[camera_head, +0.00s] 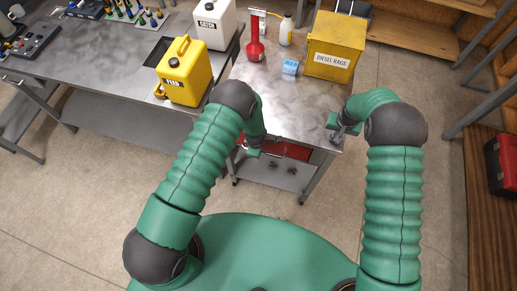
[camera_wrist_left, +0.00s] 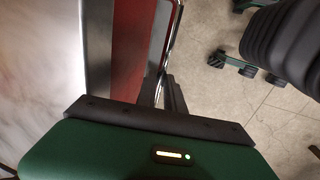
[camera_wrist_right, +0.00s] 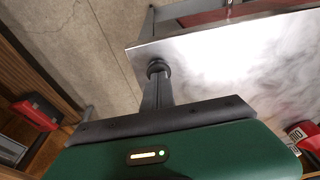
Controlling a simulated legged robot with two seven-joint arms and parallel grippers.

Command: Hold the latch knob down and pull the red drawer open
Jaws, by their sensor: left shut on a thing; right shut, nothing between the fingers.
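The red drawer (camera_head: 291,150) sits under the front edge of the metal table, partly hidden by my arms. In the left wrist view its red face (camera_wrist_left: 130,45) and chrome bar handle (camera_wrist_left: 168,40) show. My left gripper (camera_head: 253,151) is shut on the handle; its fingertips (camera_wrist_left: 166,90) are partly hidden. The dark, round latch knob (camera_wrist_right: 158,66) is at the table's front right corner. My right gripper (camera_head: 338,131) is shut and empty, its fingertips (camera_wrist_right: 157,76) at the knob and seemingly touching it.
A yellow can (camera_head: 185,72) and a white can (camera_head: 213,25) stand on the left bench. The floor by the drawer is clear.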

